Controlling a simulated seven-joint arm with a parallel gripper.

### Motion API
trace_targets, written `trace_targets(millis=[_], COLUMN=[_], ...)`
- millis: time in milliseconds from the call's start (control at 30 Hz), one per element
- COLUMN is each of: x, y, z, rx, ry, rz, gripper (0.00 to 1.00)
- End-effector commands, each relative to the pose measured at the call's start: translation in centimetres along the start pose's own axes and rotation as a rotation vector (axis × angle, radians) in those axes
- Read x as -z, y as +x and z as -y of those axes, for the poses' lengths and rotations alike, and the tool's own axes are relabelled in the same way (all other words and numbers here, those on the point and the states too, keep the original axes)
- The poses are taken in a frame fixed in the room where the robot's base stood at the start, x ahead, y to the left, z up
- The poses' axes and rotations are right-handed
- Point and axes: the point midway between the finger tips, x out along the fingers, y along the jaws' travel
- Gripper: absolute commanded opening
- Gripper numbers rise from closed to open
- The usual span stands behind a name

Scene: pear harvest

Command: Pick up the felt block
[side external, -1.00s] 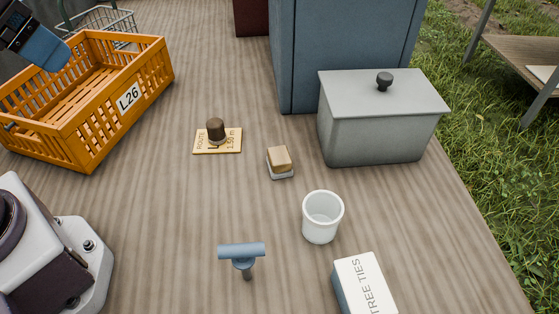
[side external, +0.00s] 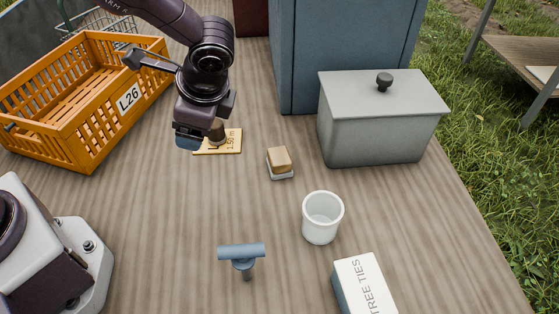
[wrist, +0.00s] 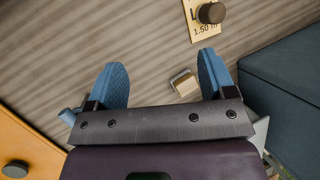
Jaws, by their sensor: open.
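The felt block (side external: 279,160) is small, with a tan top and a pale grey lower layer. It sits alone on the wooden table, right of the route tag. My gripper (side external: 190,140) hangs above the table to the left of the block, in front of the tag, and holds nothing. In the wrist view the blue fingers of my gripper (wrist: 161,62) are spread wide. There the felt block (wrist: 184,83) shows between them, nearer the right finger and apart from it.
A route tag (side external: 231,147) with a brown knob lies partly behind my gripper. An orange crate (side external: 128,98) is left. A white cup (side external: 322,218), tree-ties box (side external: 362,284) and blue T-shaped tool (side external: 242,253) stand in front. A grey lidded bin (side external: 375,130) and blue cabinet (side external: 340,55) are behind.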

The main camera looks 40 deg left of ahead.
Motion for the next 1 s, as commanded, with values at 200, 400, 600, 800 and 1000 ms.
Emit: trace_targets(millis=[200,400,600,800,1000], x=[6.9,12.5,16.1,16.3,17.1], y=[4.6,6.7,4.2,5.3,7.5], z=[0.3,1.4,4.5,4.2,3.6], rx=[0.259,0.503,0.683,0.673,0.672], ry=[0.42,0.772,1.0,1.055,1.051], rz=[0.203,0.376,0.488,0.52,0.518], gripper=[0.77,0.77,0.77,0.77,0.77])
